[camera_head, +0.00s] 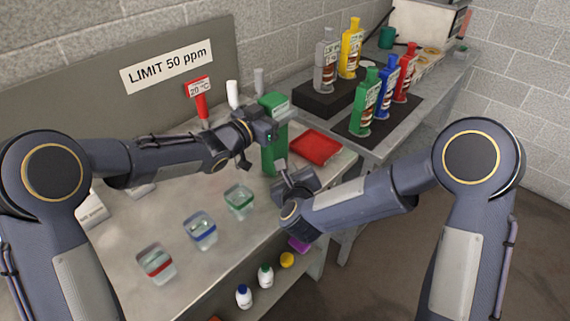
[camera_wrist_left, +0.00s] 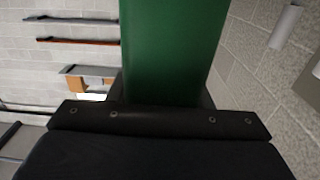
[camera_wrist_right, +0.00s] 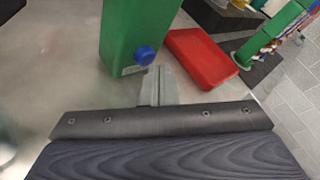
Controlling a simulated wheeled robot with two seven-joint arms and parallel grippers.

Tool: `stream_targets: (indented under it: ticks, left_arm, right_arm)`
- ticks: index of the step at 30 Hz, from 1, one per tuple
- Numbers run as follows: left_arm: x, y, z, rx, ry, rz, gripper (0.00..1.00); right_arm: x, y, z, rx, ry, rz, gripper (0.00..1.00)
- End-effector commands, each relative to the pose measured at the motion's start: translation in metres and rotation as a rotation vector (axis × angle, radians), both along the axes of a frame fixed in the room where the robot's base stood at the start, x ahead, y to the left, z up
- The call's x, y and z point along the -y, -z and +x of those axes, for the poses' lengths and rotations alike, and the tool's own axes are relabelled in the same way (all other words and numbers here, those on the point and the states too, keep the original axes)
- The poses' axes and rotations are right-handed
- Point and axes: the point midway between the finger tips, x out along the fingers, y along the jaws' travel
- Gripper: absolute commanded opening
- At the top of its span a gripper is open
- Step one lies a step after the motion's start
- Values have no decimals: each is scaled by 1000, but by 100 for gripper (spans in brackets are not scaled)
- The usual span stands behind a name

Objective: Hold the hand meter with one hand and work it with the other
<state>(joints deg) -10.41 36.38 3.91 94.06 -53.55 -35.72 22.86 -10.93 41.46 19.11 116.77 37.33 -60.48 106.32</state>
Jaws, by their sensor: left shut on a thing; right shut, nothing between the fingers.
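The hand meter (camera_head: 271,157) is a tall green box, held roughly upright above the bench. My left gripper (camera_head: 262,130) is shut on it near its upper part. The green body also fills the middle of the left wrist view (camera_wrist_left: 172,50). In the right wrist view the meter (camera_wrist_right: 128,38) shows a round blue button (camera_wrist_right: 145,55) low on its near face. My right gripper (camera_wrist_right: 158,80) is shut and empty, its fingertips just below and right of the button. I cannot tell whether they touch it. In the head view the right gripper (camera_head: 283,170) is beside the meter's lower end.
A red tray (camera_head: 316,147) lies right of the meter. Clear cups with red (camera_head: 155,264), blue (camera_head: 201,231) and green (camera_head: 239,202) bands stand in front. Several colored bottles stand on the right-hand table. Small bottles sit on the lower shelf.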

Motion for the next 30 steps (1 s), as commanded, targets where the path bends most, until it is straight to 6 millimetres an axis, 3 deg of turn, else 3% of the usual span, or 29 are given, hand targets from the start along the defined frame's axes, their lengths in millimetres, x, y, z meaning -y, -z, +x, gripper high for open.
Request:
stream_targets:
  ticks: [30]
  left_arm:
    - [0,0,0,-1,1,-1,18]
  right_arm:
    - [-7,0,7,0,-1,0,0]
